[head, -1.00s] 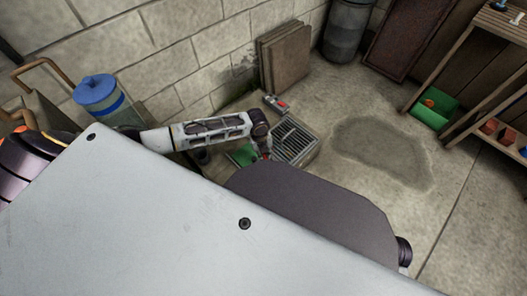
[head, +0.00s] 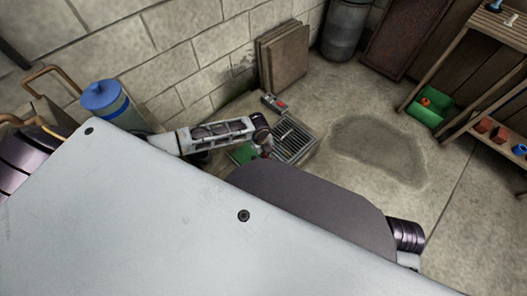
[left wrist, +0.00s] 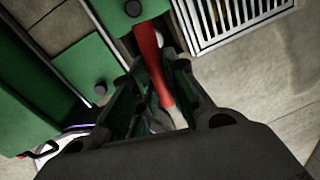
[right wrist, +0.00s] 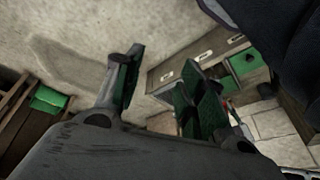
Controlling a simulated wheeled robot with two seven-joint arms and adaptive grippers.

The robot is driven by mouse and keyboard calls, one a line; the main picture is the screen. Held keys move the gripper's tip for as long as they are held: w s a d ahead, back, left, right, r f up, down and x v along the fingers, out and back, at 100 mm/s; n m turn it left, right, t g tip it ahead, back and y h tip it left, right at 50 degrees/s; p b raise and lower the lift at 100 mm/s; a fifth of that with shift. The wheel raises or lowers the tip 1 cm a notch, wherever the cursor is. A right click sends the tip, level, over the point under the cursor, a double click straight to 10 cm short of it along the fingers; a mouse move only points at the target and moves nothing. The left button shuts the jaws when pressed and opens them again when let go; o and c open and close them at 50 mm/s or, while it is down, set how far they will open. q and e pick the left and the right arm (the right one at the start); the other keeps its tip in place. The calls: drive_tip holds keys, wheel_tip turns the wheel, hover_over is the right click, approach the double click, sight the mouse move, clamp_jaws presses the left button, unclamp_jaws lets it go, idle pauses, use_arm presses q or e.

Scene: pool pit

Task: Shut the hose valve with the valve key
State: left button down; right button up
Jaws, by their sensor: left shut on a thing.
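My left gripper (head: 265,155) is over the green-covered pit (head: 242,153), beside the metal grate (head: 294,142). In the left wrist view its fingers (left wrist: 160,108) are shut around a red bar, which I take to be the valve key (left wrist: 149,45). The bar's far end is beside the green plates (left wrist: 100,70); whether it sits on the valve is hidden. No hose valve can be made out. My right gripper (right wrist: 160,85) is open and empty in the right wrist view, above the floor. In the head view my own pale body hides it.
A small grey-and-red object (head: 274,103) lies on the floor behind the grate. Brown boards (head: 285,57) lean on the block wall. A green bin (head: 430,107) stands by wooden shelves at the right. The floor around the damp patch (head: 378,150) is clear.

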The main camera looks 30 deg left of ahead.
use_arm(q)
drive_tip(key=shift+w+r+n+p, duration=0.1)
drive_tip(key=shift+n+p, duration=0.35)
drive_tip(key=shift+n, duration=0.15)
drive_tip(key=shift+n+p, duration=0.3)
drive_tip(key=shift+p, duration=0.05)
drive_tip(key=shift+f, duration=0.4)
drive_tip(key=shift+f+b, duration=0.6)
drive_tip(key=shift+f, duration=0.3)
drive_tip(key=shift+f+b, duration=0.75)
drive_tip(key=shift+f, duration=0.5)
use_arm(e)
drive_tip(key=shift+s+a, duration=0.1)
drive_tip(key=shift+s, duration=0.05)
